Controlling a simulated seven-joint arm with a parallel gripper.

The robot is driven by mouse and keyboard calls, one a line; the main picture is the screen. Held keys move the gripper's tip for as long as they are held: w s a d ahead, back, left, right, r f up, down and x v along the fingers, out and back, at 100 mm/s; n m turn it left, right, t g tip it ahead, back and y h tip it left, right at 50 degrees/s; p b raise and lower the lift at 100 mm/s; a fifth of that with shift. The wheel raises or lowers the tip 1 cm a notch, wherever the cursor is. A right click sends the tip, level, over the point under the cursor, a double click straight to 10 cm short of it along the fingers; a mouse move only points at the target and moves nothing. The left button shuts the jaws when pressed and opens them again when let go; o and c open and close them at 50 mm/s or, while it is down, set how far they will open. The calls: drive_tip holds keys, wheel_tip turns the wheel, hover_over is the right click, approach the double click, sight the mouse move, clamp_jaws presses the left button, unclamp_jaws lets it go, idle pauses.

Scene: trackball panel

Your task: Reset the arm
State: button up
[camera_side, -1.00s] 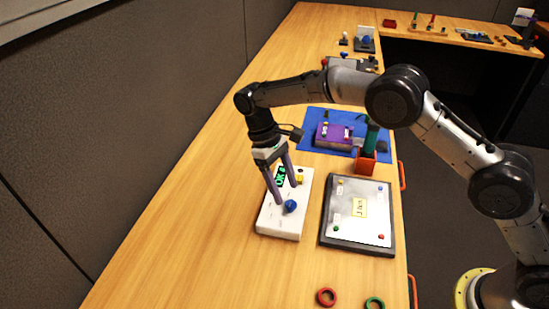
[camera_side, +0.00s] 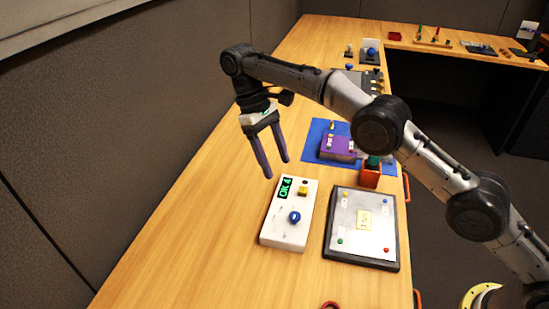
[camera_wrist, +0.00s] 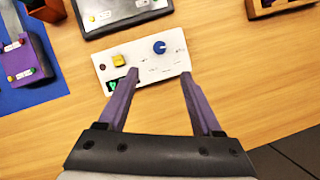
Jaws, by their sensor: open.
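My gripper (camera_side: 276,169) is open and empty, in the air above the table, up and to the left of the white panel in the side view. The white panel (camera_side: 275,236) lies on the table with a blue ball (camera_side: 294,217), a yellow button (camera_side: 303,190) and a dark display (camera_side: 286,188) with green text that seems to read "OK 4". In the wrist view, the panel (camera_wrist: 148,62) lies beyond the two purple fingers (camera_wrist: 160,73), with the blue ball (camera_wrist: 159,47) and yellow button (camera_wrist: 119,60) visible. Nothing is between the fingers.
A grey board (camera_side: 345,247) with coloured dots lies right of the panel. A purple box (camera_side: 337,147) sits on a blue mat (camera_side: 312,130), near an orange holder (camera_side: 370,178). The table left of the panel is clear; a dark wall (camera_side: 100,150) borders it.

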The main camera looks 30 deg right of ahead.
drive_tip(key=s+d+r+m+t+y, duration=0.15)
drive_tip(key=d+r, duration=0.25)
drive_tip(key=r, duration=0.4)
drive_tip(key=s+d+r+t, duration=0.15)
drive_tip(key=d+r, duration=0.25)
drive_tip(key=r, duration=0.5)
drive_tip(key=s+d+r+m+t, duration=0.1)
drive_tip(key=s+d+r, duration=0.3)
drive_tip(key=s, duration=0.2)
drive_tip(key=s+d+r+t, duration=0.1)
drive_tip(key=s+d+r, duration=0.25)
drive_tip(key=s, duration=0.25)
drive_tip(key=s+d+f+m+t, duration=0.1)
drive_tip(key=s+d+f, duration=0.1)
drive_tip(key=s, duration=0.5)
drive_tip(key=s+d+f+m+t, duration=0.1)
drive_tip(key=s+d+f, duration=0.1)
drive_tip(key=s, duration=0.4)
drive_tip(key=s+d+f+t, duration=0.1)
drive_tip(key=s+f, duration=0.4)
drive_tip(key=f, duration=0.7)
drive_tip(key=shift+s+f+t, duration=0.2)
drive_tip(key=shift+s+t, duration=0.15)
drive_tip(key=shift+t, duration=0.45)
